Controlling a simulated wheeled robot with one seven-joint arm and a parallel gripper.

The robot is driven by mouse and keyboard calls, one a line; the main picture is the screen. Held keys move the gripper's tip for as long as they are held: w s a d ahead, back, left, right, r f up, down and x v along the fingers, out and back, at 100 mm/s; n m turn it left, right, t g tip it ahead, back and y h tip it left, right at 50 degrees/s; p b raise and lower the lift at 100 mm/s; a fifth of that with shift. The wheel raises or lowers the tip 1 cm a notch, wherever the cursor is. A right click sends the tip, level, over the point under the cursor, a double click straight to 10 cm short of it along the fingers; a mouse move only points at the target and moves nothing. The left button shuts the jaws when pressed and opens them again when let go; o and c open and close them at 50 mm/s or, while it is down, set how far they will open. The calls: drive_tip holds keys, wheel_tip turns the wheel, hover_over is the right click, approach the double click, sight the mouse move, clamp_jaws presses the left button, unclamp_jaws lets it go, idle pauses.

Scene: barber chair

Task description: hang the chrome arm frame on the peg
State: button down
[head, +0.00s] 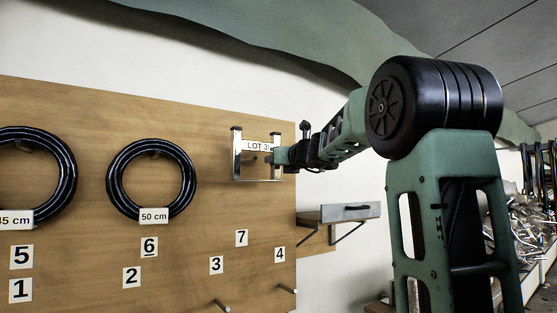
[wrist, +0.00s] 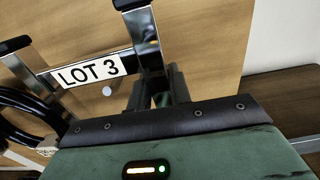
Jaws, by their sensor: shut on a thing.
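The chrome arm frame (head: 236,155) is in front of the wooden pegboard, above the label 7, with a white "LOT 3" tag on its bar. My gripper (head: 281,156) is shut on its right upright. In the wrist view, the frame (wrist: 149,55) has black pads on its ends, and my gripper's fingers (wrist: 160,92) close around the near upright. A peg's round end (wrist: 107,91) shows just below the tagged bar; the same peg (head: 254,158) shows small inside the frame's outline in the head view. I cannot tell whether the frame touches it.
Black rings hang on pegs at left, one tagged 50 cm (head: 152,180). Bare pegs (head: 220,305) and (head: 287,289) stick out below labels 3 and 4. A small wall shelf (head: 337,213) stands right of the board. Chrome parts (head: 530,225) are heaped at far right.

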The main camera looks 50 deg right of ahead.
drive_tip(key=shift+w+d+f+b, duration=0.2)
drive_tip(key=shift+w+f, duration=0.1)
drive_tip(key=shift+w, duration=0.35)
drive_tip(key=shift+w+d+f+b, duration=0.1)
drive_tip(key=shift+w+f+b, duration=0.15)
drive_tip(key=shift+w, duration=0.4)
drive_tip(key=shift+w+d+f+b, duration=0.2)
drive_tip(key=shift+w+f, duration=0.1)
drive_tip(key=shift+w, duration=0.35)
drive_tip(key=c, duration=1.2)
unclamp_jaws()
drive_tip(key=shift+f, duration=0.1)
drive_tip(key=shift+f, duration=0.1)
drive_tip(key=shift+s, duration=0.15)
